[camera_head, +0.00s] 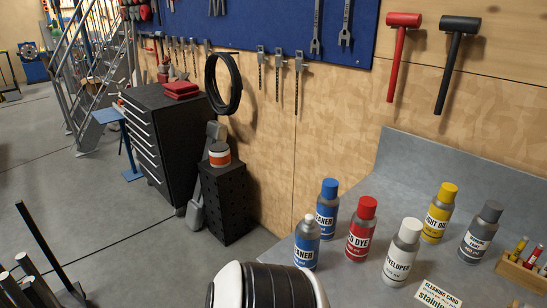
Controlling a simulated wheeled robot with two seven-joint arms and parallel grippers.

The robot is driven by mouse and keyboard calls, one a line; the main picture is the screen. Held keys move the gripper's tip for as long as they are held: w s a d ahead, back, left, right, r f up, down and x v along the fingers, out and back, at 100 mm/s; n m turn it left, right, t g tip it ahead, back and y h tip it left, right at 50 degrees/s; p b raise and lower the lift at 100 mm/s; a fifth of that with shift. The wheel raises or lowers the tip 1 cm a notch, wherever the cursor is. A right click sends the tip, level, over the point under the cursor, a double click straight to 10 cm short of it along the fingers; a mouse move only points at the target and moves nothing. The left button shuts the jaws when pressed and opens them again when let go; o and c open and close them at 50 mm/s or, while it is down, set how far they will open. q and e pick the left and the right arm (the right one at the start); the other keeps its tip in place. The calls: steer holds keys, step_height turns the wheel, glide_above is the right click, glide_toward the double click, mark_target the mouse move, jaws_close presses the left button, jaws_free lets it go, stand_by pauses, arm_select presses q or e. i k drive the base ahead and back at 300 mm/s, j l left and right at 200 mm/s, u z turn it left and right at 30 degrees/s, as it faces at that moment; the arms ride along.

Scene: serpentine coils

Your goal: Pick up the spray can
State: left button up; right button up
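Several upright spray cans stand on a grey metal worktop (430,160) at the lower right. A blue cleaner can without a cap, its white nozzle showing (307,244), is nearest the left edge. Behind it is a blue-capped cleaner can (327,208). A red-capped dye can (361,230) and a white-capped developer can (402,253) stand to the right. Farther right are a yellow-capped light oil can (439,213) and a grey-capped can (480,232). A white and black part of my arm shows at the bottom, left of the cans. Neither gripper is in view.
A cleaning card (438,294) and a wooden holder with small bottles (522,268) sit at the worktop's right front. A black perforated stand (225,200) with an orange-labelled tin (219,154) and a tool cabinet (165,140) stand left. Hammers hang on the wall.

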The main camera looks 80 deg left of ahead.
mark_target(307, 237)
steer(key=k+u, duration=0.1)
steer(key=u, duration=2.05)
steer(key=i+l+z, duration=0.1)
steer(key=l+z, duration=0.15)
